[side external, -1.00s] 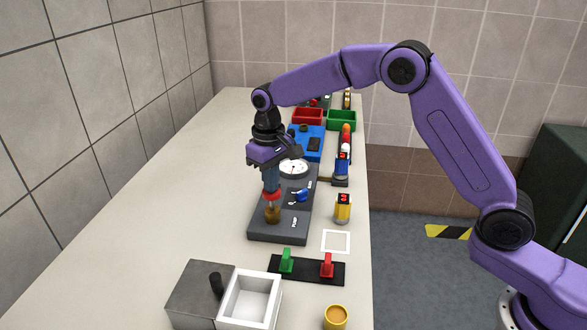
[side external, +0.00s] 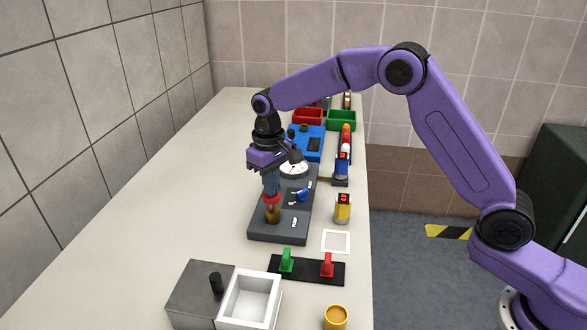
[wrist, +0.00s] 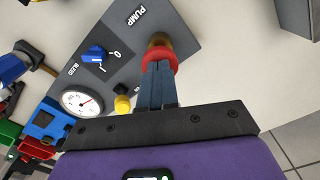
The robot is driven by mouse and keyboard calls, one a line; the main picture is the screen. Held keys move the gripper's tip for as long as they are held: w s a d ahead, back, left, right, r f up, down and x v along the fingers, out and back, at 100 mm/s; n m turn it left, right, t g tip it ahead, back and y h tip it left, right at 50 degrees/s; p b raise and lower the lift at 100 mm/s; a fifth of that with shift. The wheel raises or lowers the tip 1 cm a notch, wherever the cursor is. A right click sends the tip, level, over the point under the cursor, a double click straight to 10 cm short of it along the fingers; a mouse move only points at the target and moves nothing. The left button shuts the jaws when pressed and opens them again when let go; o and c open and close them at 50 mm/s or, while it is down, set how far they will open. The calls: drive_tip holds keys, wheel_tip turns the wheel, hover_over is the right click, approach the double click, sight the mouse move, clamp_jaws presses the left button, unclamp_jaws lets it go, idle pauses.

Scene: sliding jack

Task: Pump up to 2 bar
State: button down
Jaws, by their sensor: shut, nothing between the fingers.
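The dark grey pump panel (side external: 262,225) lies on the bench. Its brass pump cylinder (side external: 272,214) has a red cap (side external: 273,199) on top. The cap also shows in the wrist view (wrist: 159,58), by the PUMP label. My gripper (side external: 271,193) is shut and empty, pointing down with its fingertips at the red cap, seemingly touching it. The round white gauge (side external: 294,169) is on the panel; its needle shows in the wrist view (wrist: 83,103), but I cannot read the value. The blue bleed valve (wrist: 94,54) sits beside 0 and I marks.
A yellow device with a red display (side external: 343,208) stands right of the panel. In front are a black switch base (side external: 306,271) with green and red levers, a grey box with a white tray (side external: 249,298), and a yellow cup (side external: 336,317). The left bench is clear.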

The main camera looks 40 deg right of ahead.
drive_tip(key=shift+f, duration=1.5)
drive_tip(key=shift+r, duration=2.1)
drive_tip(key=shift+f, duration=1.4)
drive_tip(key=shift+r, duration=1.4)
drive_tip(key=shift+f, duration=0.35)
drive_tip(key=shift+r, duration=0.45)
drive_tip(key=shift+r, duration=2.9)
